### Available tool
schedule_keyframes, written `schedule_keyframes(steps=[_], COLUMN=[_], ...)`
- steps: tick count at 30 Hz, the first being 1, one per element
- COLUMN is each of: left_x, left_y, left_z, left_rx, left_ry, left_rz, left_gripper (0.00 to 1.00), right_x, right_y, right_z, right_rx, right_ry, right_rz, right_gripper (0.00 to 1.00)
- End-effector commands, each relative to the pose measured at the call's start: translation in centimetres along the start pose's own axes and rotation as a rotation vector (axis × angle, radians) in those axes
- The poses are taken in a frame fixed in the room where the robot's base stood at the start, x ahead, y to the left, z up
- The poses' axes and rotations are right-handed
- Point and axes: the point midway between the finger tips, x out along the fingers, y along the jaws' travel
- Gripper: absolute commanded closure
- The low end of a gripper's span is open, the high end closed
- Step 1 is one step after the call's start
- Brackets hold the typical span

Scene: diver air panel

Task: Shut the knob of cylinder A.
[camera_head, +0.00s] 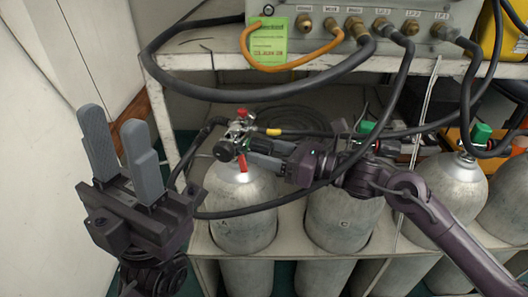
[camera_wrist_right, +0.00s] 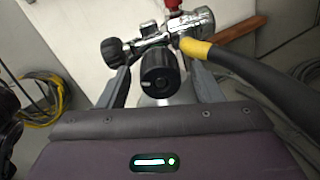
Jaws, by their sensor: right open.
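The leftmost grey cylinder (camera_head: 240,205) stands in the rack with a chrome valve (camera_head: 238,128) on top. A round black knob (camera_head: 224,150) sits on the valve's left side in the head view. In the right wrist view, a black knob (camera_wrist_right: 158,72) lies between the fingers of my open right gripper (camera_wrist_right: 161,88), with no clear contact. A second black knob (camera_wrist_right: 117,50) is on the chrome valve's left. In the head view my right gripper (camera_head: 262,152) reaches the valve from the right. My left gripper (camera_head: 121,145) is open, empty, fingers up, left of the rack.
More cylinders (camera_head: 340,215) stand to the right, some with green-topped valves (camera_head: 480,135). A panel (camera_head: 345,22) with ports and black hoses sits on the white shelf above. A yellow-collared black hose (camera_wrist_right: 225,60) leaves the valve on the right. A wall is at left.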

Motion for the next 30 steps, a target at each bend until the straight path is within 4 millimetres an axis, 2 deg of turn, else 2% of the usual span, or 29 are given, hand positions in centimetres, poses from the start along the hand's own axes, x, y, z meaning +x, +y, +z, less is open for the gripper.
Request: schedule_keyframes(steps=[4,11,22,30], left_x=[-0.06,-0.04,-0.04,0.18], left_y=[0.02,0.03,0.03,0.01], left_z=[-0.01,-0.01,-0.01,-0.04], left_rx=[0.0,0.0,0.0,0.0], left_ry=[0.002,0.002,0.002,0.002], left_rz=[0.001,0.002,0.001,0.001], left_gripper=[0.64,0.64,0.64,0.64], right_x=[0.9,0.97,0.94,0.93], right_y=[0.02,0.01,0.01,0.02], right_z=[0.05,0.03,0.02,0.08], right_rx=[-0.001,0.0,0.0,0.033], right_ry=[0.0,0.001,0.001,0.002], right_rz=[0.0,0.0,0.0,-0.001], right_gripper=[0.41,0.41,0.85,0.85])
